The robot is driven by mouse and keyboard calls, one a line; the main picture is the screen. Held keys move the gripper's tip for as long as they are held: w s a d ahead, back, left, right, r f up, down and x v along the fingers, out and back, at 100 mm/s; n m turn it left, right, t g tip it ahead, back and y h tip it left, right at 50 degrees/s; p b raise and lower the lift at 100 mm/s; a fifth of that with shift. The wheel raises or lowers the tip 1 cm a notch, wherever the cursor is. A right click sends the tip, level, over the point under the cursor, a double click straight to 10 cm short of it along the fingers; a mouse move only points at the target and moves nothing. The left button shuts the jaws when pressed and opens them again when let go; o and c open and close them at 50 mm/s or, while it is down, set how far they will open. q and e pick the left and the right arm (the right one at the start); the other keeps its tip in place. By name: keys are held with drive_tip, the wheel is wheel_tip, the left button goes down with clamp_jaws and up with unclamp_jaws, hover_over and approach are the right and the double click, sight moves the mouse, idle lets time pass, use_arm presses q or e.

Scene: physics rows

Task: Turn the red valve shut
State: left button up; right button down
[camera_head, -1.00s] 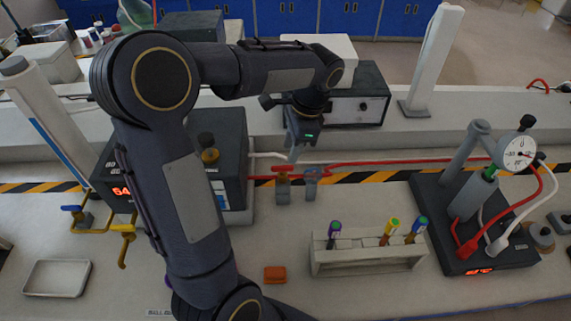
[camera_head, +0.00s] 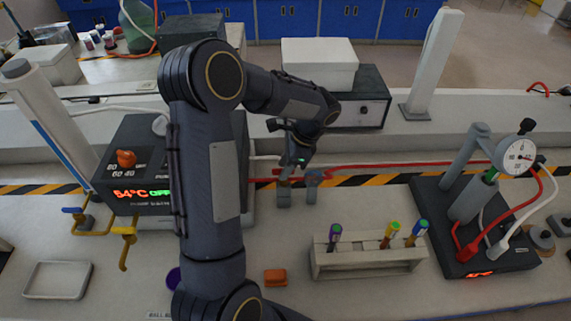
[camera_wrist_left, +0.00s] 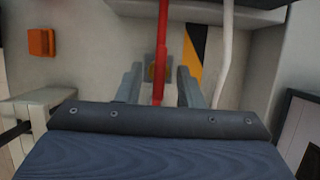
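The red valve (camera_wrist_left: 158,88) shows in the left wrist view as a narrow red bar between my two fingers, over a small grey and brass mount. It lines up with the red hose (camera_wrist_left: 163,25). In the head view my left gripper (camera_head: 291,180) is down at the valve and hides most of it. My left gripper (camera_wrist_left: 159,88) is open, with one finger on each side of the red bar and gaps showing. My right gripper is not in view.
A test tube rack (camera_head: 368,262) and an orange block (camera_head: 275,277) lie nearer. A heater box (camera_head: 140,190) with a lit display stands left, partly behind my arm. A gauge stand (camera_head: 480,230) is at right. A striped strip (camera_head: 365,179) runs behind the valves.

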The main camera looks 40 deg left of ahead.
use_arm(q)
clamp_jaws()
drive_tip(key=shift+m, duration=0.3)
drive_tip(key=m, duration=0.2)
drive_tip(key=m+t, duration=0.1)
drive_tip(key=shift+s+d+m+t+y, duration=0.1)
drive_tip(key=shift+s+m+t+y, duration=0.05)
drive_tip(key=shift+m+t+y, duration=0.2)
drive_tip(key=m+t, duration=0.1)
drive_tip(key=m, duration=0.3)
drive_tip(key=shift+s+m+t, duration=0.1)
drive_tip(key=shift+m+t, duration=0.25)
drive_tip(key=m, duration=0.2)
drive_tip(key=m+t+p, duration=0.1)
drive_tip(key=m, duration=0.1)
drive_tip(key=shift+s+t+p, duration=0.15)
drive_tip(key=shift+t+p, duration=0.15)
drive_tip(key=m+t+h+p, duration=0.1)
drive_tip(key=m+p, duration=0.1)
drive_tip(key=m, duration=0.2)
drive_tip(key=shift+m, duration=0.3)
drive_tip(key=shift+m+t+h, duration=0.25)
drive_tip(key=shift+m+t, duration=0.05)
